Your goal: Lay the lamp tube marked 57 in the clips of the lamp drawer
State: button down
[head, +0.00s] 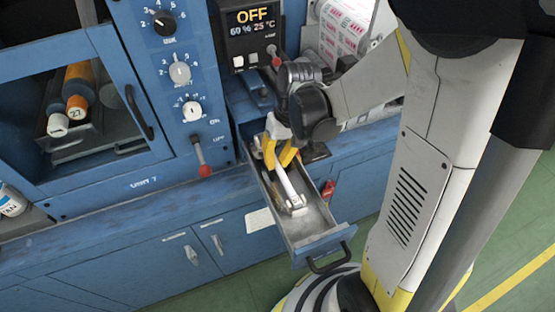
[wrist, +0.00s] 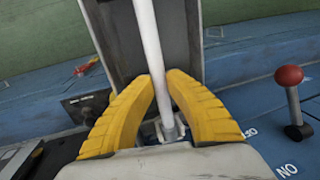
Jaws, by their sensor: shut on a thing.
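My gripper (head: 279,152) has yellow fingers and is over the open lamp drawer (head: 344,236). It is shut on the white lamp tube (head: 288,188), which lies lengthwise along the drawer. In the wrist view the lamp tube (wrist: 151,45) runs up between the yellow fingers (wrist: 163,92), inside the drawer (wrist: 112,45). A pale clip (head: 299,208) shows at the tube's front end, and another clip (wrist: 158,128) shows by the fingers. I cannot tell whether the tube is seated in them. No marking on the tube is readable.
A red-knobbed lever (head: 203,168) stands left of the drawer; it also shows in the wrist view (wrist: 289,77). A small red item (head: 328,190) lies right of the drawer. A control panel (head: 252,35) reads OFF. A glazed compartment (head: 80,115) holds bottles at left.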

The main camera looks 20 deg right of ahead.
dwell(0.3)
jog(key=c, duration=1.4)
grip_release()
jog(key=r, duration=0.4)
jog(key=d+r, duration=0.1)
jog(key=r, duration=0.3)
jog(key=d+r, duration=0.1)
jog(key=r, duration=0.2)
jog(key=shift+d+r, duration=0.1)
jog(key=shift+r, duration=0.3)
